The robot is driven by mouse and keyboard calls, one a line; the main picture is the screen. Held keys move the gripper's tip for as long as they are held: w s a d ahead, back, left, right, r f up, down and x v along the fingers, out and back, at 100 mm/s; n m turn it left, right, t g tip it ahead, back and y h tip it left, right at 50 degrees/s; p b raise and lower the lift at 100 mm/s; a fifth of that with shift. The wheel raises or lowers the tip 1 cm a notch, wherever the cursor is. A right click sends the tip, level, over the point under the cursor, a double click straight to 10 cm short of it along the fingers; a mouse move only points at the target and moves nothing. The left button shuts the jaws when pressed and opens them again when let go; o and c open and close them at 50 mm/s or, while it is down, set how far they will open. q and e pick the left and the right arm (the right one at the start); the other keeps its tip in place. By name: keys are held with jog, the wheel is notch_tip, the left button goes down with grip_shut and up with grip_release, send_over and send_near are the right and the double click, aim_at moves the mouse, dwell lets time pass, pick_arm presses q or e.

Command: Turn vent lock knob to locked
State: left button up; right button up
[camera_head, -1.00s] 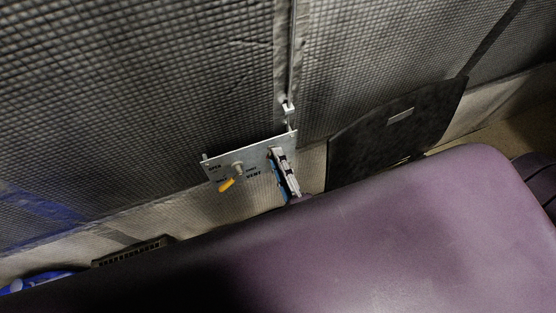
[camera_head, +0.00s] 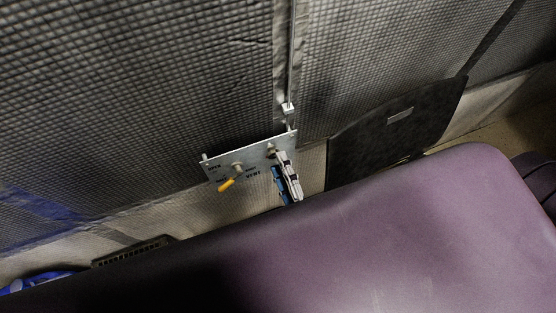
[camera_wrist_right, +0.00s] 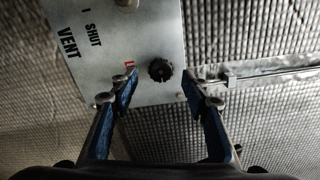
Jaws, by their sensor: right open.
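The vent lock knob is a small dark knurled knob (camera_wrist_right: 160,70) on a light metal panel (camera_wrist_right: 150,35). In the head view the knob (camera_head: 271,150) sits near the right end of the panel (camera_head: 226,162). My right gripper (camera_wrist_right: 160,84) is open, with one blue-padded fingertip on each side of the knob and visible gaps between. A red mark (camera_wrist_right: 130,64) shows beside the left fingertip. In the head view my right gripper (camera_head: 284,172) is just below and right of the knob. My left gripper is out of view.
A yellow-handled valve (camera_head: 228,184) is left of the knob on the same panel, with "VENT" and "SHUT" lettering. A thin metal rod (camera_head: 290,60) runs up from the panel. Quilted grey wall (camera_head: 130,90) lies behind. A dark panel (camera_head: 390,130) stands to the right.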

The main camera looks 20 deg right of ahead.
jog(key=s, duration=1)
jog(key=shift+d, duration=0.15)
